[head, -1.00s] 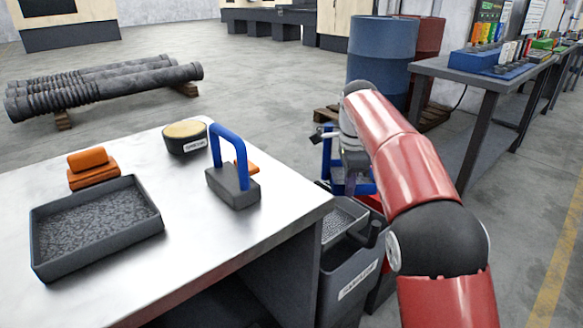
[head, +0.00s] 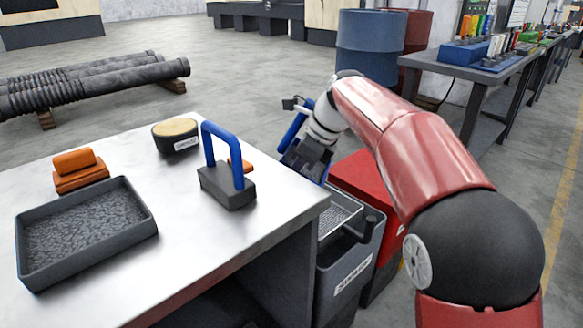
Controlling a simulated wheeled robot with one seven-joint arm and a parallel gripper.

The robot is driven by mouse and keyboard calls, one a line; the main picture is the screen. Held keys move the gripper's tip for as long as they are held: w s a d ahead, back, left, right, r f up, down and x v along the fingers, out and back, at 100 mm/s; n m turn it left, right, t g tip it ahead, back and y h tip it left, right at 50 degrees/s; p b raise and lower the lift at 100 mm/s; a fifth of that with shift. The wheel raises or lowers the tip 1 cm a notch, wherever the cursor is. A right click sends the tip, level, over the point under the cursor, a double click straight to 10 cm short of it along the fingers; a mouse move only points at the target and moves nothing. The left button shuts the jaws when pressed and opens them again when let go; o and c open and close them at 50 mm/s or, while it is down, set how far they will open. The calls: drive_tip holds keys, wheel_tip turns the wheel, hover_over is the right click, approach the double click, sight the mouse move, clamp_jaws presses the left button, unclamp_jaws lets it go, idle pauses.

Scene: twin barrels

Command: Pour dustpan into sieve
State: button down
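The sieve (head: 341,217), a mesh-bottomed tray with a dark handle at its right, sits in the top of a grey labelled bin (head: 341,284) beside the table. My gripper (head: 305,160) is tilted above and to the left of it, close to the table's far right corner. Blue parts (head: 296,128) show beside the gripper's dark body. They may belong to a held dustpan, but I cannot make out its shape. The fingertips are hidden, so I cannot tell whether they are shut. No dustpan shows clearly elsewhere.
On the metal table (head: 185,260) are a dark tray of grit (head: 85,230), an orange block (head: 78,170), a round tub (head: 175,135) and a blue-handled grey block (head: 228,185). A red box (head: 372,185) stands behind the bin. A blue barrel (head: 370,48) stands farther back.

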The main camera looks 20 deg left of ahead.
drive_tip(key=shift+d+f+y, duration=0.2)
drive_tip(key=shift+d+y, duration=0.15)
drive_tip(key=shift+y, duration=0.75)
drive_tip(key=shift+w+d+r+g+y, duration=0.15)
drive_tip(key=shift+d+r+y, duration=0.3)
drive_tip(key=shift+y, duration=0.6)
drive_tip(key=shift+d+r+g+y, duration=0.3)
drive_tip(key=shift+d+y, duration=0.1)
drive_tip(key=shift+y, duration=0.65)
drive_tip(key=shift+d+b, duration=0.1)
drive_tip(key=shift+b, duration=0.2)
drive_tip(key=shift+d+r+y+b, duration=0.25)
drive_tip(key=shift+d+y+b, duration=0.45)
drive_tip(key=shift+b, duration=1.55)
drive_tip(key=shift+w+d+r+g+y+b, duration=0.1)
drive_tip(key=shift+d+g+y+b, duration=0.1)
drive_tip(key=shift+y+b, duration=0.45)
drive_tip(key=shift+w+d+g+y+b, duration=0.1)
drive_tip(key=shift+d+y+b, duration=0.1)
drive_tip(key=shift+y+b, duration=0.45)
drive_tip(key=shift+w+d+y+b, duration=0.1)
drive_tip(key=shift+d+y+b, duration=0.85)
drive_tip(key=shift+y+b, duration=0.65)
drive_tip(key=shift+w+d+g+y+b, duration=0.1)
drive_tip(key=shift+d+g+y+b, duration=0.15)
drive_tip(key=shift+d+y+b, duration=0.9)
drive_tip(key=shift+a+b, duration=0.3)
drive_tip(key=shift+a, duration=0.05)
